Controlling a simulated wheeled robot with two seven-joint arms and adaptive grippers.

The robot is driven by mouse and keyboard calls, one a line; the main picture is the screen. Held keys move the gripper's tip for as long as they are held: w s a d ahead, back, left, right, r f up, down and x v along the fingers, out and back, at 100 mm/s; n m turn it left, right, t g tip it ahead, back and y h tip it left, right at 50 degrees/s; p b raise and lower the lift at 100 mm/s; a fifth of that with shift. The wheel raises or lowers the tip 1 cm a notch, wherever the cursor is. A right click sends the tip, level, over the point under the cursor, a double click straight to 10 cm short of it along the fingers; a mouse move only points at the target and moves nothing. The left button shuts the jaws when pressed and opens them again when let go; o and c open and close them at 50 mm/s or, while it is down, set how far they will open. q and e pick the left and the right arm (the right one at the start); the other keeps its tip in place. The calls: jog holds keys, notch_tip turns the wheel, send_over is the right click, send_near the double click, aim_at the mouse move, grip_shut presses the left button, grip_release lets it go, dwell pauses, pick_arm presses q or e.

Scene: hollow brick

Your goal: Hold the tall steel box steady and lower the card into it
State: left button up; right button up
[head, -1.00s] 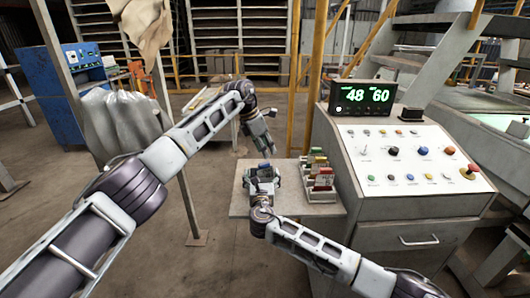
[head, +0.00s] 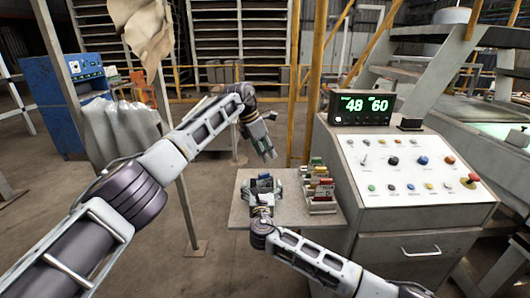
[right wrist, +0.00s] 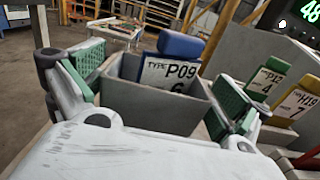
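In the right wrist view a grey steel box (right wrist: 150,108) stands between the green pads of my right gripper (right wrist: 155,92). A card with a blue top and a white label "TYPE P09 6" (right wrist: 168,74) shows above its front wall, which hides the card's lower part. The card looks to be inside the box. In the head view the box and blue card top (head: 264,177) are small, with the fingers of my right gripper (head: 262,189) spread on either side. My left gripper (head: 266,149) hangs above and behind the box, pointing down; its finger opening is unclear.
A rack of several coloured, labelled cards (head: 320,188) stands right of the box, close to my right gripper. Both are on a small grey table (head: 240,214). A control console (head: 415,175) with a lit display (head: 363,107) borders it on the right. The table's left part is clear.

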jog(key=shift+s, duration=0.15)
jog(key=s, duration=1.1)
jog(key=shift+s, duration=0.35)
jog(key=shift+f, duration=0.1)
dwell(0.5)
